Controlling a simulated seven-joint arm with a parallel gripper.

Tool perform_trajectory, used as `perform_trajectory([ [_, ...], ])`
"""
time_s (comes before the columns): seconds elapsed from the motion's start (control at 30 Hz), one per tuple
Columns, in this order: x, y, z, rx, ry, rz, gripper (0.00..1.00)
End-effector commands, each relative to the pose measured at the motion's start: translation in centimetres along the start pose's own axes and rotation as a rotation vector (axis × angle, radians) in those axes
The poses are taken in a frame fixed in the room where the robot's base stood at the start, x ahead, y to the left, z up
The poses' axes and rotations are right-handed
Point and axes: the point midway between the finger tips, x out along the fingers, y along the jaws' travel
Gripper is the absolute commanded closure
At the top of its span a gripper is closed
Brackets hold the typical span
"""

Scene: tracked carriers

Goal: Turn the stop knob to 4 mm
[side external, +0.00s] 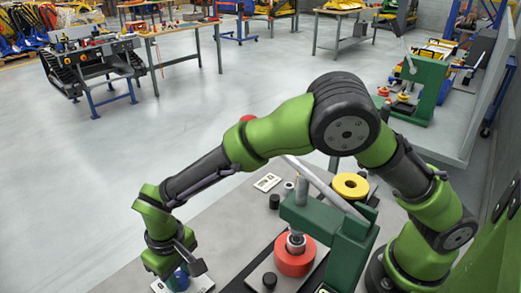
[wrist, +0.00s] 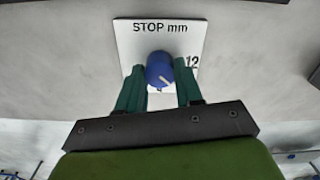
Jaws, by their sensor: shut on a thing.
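The blue stop knob (wrist: 159,69) stands on a white plate (wrist: 190,35) marked "STOP mm" in the wrist view. In the side view, the knob (side external: 178,281) shows below my gripper (side external: 180,270) at the bottom left.
A green press (side external: 345,245) with a red round part (side external: 295,258) stands on the bench right of the knob. A yellow ring (side external: 351,186), a small black cylinder (side external: 274,201) and a white card (side external: 267,182) lie behind. The grey bench top near the plate is clear.

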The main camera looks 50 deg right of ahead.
Motion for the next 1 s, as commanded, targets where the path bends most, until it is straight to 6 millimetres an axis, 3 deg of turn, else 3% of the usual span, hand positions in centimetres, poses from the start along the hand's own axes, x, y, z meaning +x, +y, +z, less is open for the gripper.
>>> perform_trajectory([
  [0.47, -0.07, 0.00, -0.01, 0.106, 0.000, 0.000, 0.95],
  [1.0, -0.11, 0.00, 0.00, 0.546, 0.000, -0.001, 0.95],
])
